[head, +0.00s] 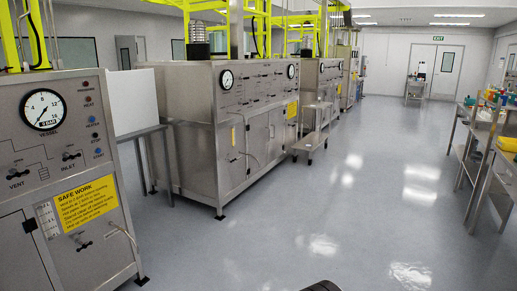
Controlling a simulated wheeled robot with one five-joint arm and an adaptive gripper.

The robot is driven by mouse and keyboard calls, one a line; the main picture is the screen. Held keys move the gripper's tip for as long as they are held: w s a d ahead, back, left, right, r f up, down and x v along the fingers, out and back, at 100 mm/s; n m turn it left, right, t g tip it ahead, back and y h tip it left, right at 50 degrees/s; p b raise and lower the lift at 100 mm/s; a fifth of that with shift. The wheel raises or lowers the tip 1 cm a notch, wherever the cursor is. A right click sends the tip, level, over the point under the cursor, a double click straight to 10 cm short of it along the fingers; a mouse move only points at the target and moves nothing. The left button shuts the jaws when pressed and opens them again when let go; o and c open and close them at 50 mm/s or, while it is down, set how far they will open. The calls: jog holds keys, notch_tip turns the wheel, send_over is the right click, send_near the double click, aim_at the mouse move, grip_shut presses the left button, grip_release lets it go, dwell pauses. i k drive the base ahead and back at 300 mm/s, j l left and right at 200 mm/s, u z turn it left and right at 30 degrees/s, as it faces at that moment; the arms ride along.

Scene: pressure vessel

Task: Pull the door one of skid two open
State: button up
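A steel skid cabinet (190,140) stands left of centre, with a round pressure gauge (227,80) on its upper front. Below the gauge are flat cabinet doors (258,143), which look shut; their handles are too small to make out. A nearer skid (100,215) fills the left edge, with a larger gauge (43,109) and part of a door (20,262) at its lower left. No label shows which one is skid two. My gripper is not in view; only a dark curved shape shows at the bottom edge.
A steel side table (150,130) with a white box (136,100) stands between the skids. A cart (312,130) stands beyond the doors. Workbenches (490,150) with clutter line the right. The grey floor (330,210) between is clear, up to a far exit door (446,73).

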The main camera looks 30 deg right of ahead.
aim_at(258, 140)
jog(key=z, duration=0.5)
jog(key=i+l+z, duration=0.15)
jog(key=z, duration=0.2)
jog(key=i+z, duration=0.4)
jog(key=i, duration=8.95)
jog(key=i+u, duration=0.15)
jog(key=u, duration=1.25)
